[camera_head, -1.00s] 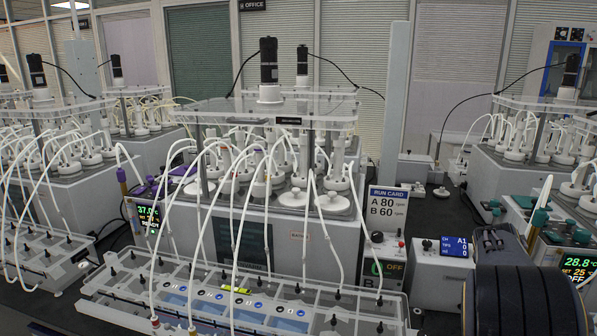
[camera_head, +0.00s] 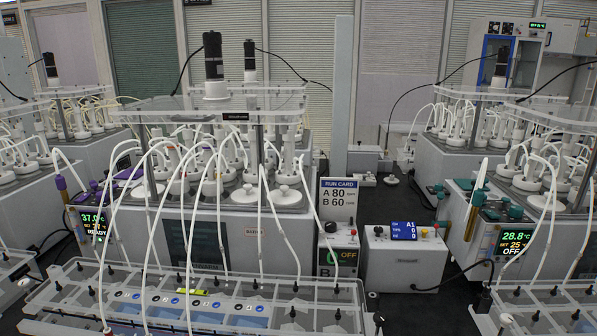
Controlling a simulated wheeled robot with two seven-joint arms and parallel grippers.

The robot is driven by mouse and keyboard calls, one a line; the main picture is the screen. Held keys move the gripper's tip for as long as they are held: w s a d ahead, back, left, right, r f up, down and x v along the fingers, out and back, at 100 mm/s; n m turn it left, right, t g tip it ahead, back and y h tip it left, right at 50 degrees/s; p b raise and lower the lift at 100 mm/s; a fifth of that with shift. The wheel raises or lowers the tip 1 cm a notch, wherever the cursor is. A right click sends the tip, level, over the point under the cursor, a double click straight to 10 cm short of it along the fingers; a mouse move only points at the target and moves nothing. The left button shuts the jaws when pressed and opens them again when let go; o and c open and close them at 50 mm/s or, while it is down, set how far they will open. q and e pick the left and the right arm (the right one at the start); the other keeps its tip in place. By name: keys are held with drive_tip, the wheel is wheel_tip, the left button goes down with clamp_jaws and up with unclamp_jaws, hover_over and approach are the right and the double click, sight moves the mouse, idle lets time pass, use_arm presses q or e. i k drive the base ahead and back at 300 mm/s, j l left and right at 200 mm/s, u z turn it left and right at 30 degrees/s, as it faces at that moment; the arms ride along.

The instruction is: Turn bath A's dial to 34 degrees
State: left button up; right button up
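Neither gripper shows in the head view. No letter A marking a bath is legible, and I cannot make out a temperature dial. A lit display (camera_head: 93,226) at the left reads about 37.0 with READY, beside purple-capped parts. Another display (camera_head: 512,243) at the right reads 28.8, SET 25, OFF, beside teal-capped parts. The central bath (camera_head: 205,241) has a dark window and stands behind a rack of tubes; a small red-lettered label on its front is too small to read.
A run card (camera_head: 338,198) reads A 80, B 60. A small unit (camera_head: 336,262) below it shows OFF and a letter B. A white box (camera_head: 405,262) with a blue A1 screen stands to its right. A clear tube rack (camera_head: 300,310) fills the front. Dark bench shows between the racks.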

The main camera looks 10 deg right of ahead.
sight(515, 211)
drive_tip(key=z, duration=1.65)
drive_tip(key=u, duration=0.4)
drive_tip(key=l+u, duration=0.15)
drive_tip(key=u, duration=0.2)
drive_tip(key=l+u, duration=0.1)
drive_tip(key=u, duration=0.3)
drive_tip(key=l+u, duration=0.25)
drive_tip(key=l, duration=0.15)
drive_tip(key=k+l+u, duration=0.1)
drive_tip(key=l+u, duration=0.15)
drive_tip(key=l, duration=0.15)
drive_tip(key=k+l+u, duration=0.1)
drive_tip(key=l+u, duration=0.2)
drive_tip(key=k+l+u, duration=0.25)
drive_tip(key=l, duration=0.25)
drive_tip(key=i, duration=0.1)
